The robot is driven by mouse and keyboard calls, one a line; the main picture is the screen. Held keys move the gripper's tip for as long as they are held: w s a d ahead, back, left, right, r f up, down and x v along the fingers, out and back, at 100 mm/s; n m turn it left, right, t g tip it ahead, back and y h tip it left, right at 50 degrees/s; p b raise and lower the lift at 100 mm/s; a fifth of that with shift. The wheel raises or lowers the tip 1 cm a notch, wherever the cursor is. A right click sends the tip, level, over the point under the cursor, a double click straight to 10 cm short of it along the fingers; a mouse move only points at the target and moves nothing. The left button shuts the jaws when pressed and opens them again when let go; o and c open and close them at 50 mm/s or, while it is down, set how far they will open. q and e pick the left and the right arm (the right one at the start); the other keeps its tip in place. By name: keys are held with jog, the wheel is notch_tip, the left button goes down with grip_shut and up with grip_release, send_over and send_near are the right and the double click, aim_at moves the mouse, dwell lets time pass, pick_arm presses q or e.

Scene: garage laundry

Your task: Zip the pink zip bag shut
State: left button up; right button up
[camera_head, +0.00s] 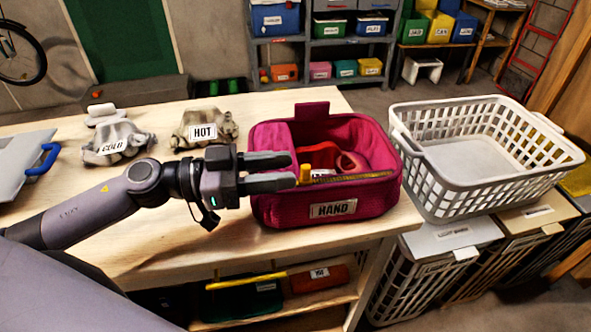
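The pink zip bag (325,208) stands on the wooden table with a label reading HAND on its front. Its top is open and red and white contents show inside. A gold zip line (350,178) runs along the front rim. A small orange-yellow piece (305,173) stands at the left end of that line; I cannot tell if it is the zip pull. My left gripper (292,170) reaches over the bag's left front corner, its fingers apart and pointing right, with their tips close to the orange-yellow piece. The fingers hide part of the left rim. My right gripper is out of view.
A white laundry basket (440,188) stands close to the bag's right. Grey cloth bundles labelled COLD (118,142) and HOT (204,131) lie on the table (160,240) to the left. A grey case with a blue handle (43,160) is at the far left.

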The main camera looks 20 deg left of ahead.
pick_arm(q)
jog(key=shift+v, duration=1.15)
jog(key=shift+m, duration=0.3)
